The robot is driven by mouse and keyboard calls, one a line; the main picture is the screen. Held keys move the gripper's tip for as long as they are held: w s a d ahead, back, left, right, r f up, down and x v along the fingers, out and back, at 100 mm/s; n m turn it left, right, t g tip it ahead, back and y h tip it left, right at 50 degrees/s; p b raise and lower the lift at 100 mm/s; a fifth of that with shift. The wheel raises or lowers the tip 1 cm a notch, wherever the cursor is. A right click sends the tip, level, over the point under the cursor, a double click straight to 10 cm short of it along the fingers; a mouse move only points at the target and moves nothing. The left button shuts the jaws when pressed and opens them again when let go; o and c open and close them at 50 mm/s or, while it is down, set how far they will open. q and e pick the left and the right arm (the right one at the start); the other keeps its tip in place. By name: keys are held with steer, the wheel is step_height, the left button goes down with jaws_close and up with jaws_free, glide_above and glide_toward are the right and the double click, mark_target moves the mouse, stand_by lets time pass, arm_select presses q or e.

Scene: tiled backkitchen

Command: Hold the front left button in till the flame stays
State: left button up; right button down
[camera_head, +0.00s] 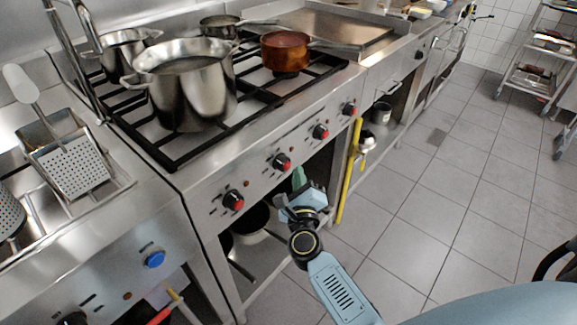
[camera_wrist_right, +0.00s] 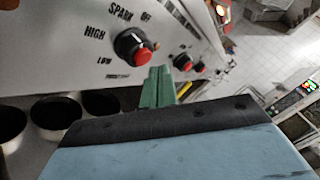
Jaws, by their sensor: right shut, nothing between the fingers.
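The stove front panel (camera_head: 262,182) carries a row of black knobs with red buttons in the head view. The leftmost red button (camera_head: 237,205) is clear of my gripper. My right gripper (camera_head: 299,178) has green fingers, shut and empty, below and right of the second knob (camera_head: 282,162). In the right wrist view the shut fingertips (camera_wrist_right: 158,85) are close to the panel, right of and below a large knob (camera_wrist_right: 130,45) with a red button (camera_wrist_right: 142,56). I cannot tell whether they touch the panel. No flame shows. My left gripper is out of view.
A large steel pot (camera_head: 185,88) and a copper pan (camera_head: 286,55) stand on the burner grates. Dark pans (camera_head: 252,222) sit on the shelf below the panel. A yellow pipe (camera_head: 348,172) stands to the right. The floor (camera_head: 425,215) at right is clear.

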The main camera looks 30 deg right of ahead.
steer(key=shift+w, duration=0.1)
steer(key=shift+w+a, duration=0.15)
steer(key=shift+w, duration=0.15)
steer(key=shift+w+a, duration=0.15)
steer(key=shift+w, duration=0.2)
stand_by(3.1)
steer(key=shift+s, duration=0.15)
stand_by(1.0)
steer(key=shift+s+d, duration=0.3)
steer(key=shift+s, duration=0.3)
steer(key=s, duration=0.1)
steer(key=s+d, duration=0.1)
steer(key=s, duration=0.1)
steer(key=s+d+p, duration=0.1)
steer(key=shift+s, duration=0.3)
stand_by(0.5)
